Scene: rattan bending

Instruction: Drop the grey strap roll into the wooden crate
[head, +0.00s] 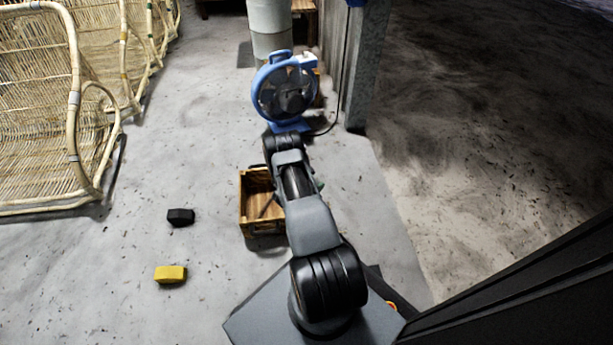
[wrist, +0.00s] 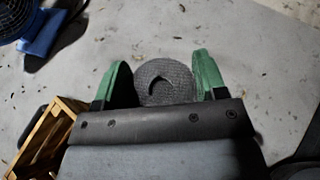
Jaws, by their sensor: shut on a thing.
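The grey strap roll (wrist: 165,82) shows in the wrist view as a dark grey disc with a curved slot at its centre. It sits between the two green-tipped fingers of my gripper (wrist: 163,80), which is shut on it. In the head view my arm hides the roll and most of the gripper. The wooden crate (head: 246,212) stands open on the floor, partly behind my arm in the head view. In the wrist view the crate's edge (wrist: 38,140) shows at the lower left, to the left of the gripper. The roll is apart from the crate.
A blue fan (head: 262,88) stands behind the crate, near a post (head: 368,70). A black block (head: 180,217) and a yellow block (head: 170,274) lie on the floor to the left. Rattan chairs (head: 40,110) line the far left. Floor between them is clear.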

